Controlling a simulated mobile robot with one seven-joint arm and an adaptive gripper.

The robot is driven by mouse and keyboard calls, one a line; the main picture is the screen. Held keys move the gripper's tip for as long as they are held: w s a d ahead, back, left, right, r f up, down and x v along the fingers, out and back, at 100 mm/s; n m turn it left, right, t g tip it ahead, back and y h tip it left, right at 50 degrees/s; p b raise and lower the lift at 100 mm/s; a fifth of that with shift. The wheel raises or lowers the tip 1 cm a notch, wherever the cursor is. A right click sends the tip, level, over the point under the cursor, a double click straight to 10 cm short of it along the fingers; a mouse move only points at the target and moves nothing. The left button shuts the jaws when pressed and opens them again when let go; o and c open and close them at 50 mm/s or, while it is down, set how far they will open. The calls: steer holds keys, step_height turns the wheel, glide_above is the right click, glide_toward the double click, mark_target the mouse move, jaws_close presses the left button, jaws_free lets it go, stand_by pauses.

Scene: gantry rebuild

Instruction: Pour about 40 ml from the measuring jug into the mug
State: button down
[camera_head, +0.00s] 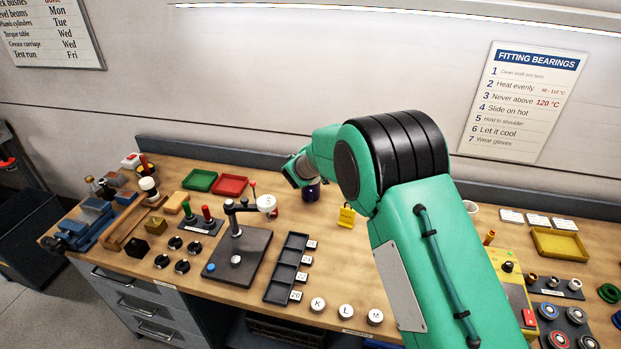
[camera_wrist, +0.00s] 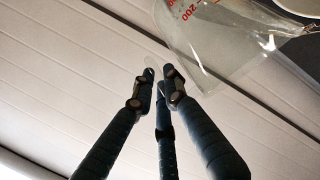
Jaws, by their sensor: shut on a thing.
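The measuring jug (camera_wrist: 225,35) is clear, with red marks including 200. It shows tilted at the top right of the wrist view, its edge cut off by the frame. My gripper (camera_wrist: 160,78) has dark fingers drawn together just left of the jug, shut on it; the exact grip point is hard to see. In the head view my arm hides the gripper and jug. A dark blue cup-like thing (camera_head: 311,192), possibly the mug, stands on the bench below my wrist, partly hidden. I cannot tell how much liquid the jug holds.
A yellow tag-like object (camera_head: 346,217) stands right of the dark cup. A press-like stand (camera_head: 238,255), red tray (camera_head: 230,186) and green tray (camera_head: 200,180) lie left. A white cup (camera_head: 471,208) is right of my arm. A black slotted tray (camera_head: 286,268) lies in front.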

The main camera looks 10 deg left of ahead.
steer(key=shift+w+d+f, duration=0.1)
steer(key=shift+w+d, duration=0.35)
steer(key=shift+w, duration=0.05)
stand_by(0.4)
steer(key=shift+w+d+b, duration=0.1)
steer(key=shift+b, duration=0.3)
steer(key=shift+r+n+t+b, duration=0.3)
steer(key=shift+b, duration=0.3)
stand_by(0.7)
steer(key=shift+p, duration=0.6)
steer(key=shift+d+f+p, duration=0.1)
steer(key=shift+d+p, duration=0.05)
steer(key=shift+p, duration=0.35)
steer(key=shift+w+d+f+m+g+b, duration=0.25)
steer(key=shift+w+d+m+g+b, duration=0.3)
steer(key=shift+d+m+g+b, duration=0.45)
steer(key=shift+w+d+f+g+y+b, duration=0.2)
steer(key=shift+w+f+g+y+b, duration=0.1)
steer(key=shift+f+y+b, duration=0.4)
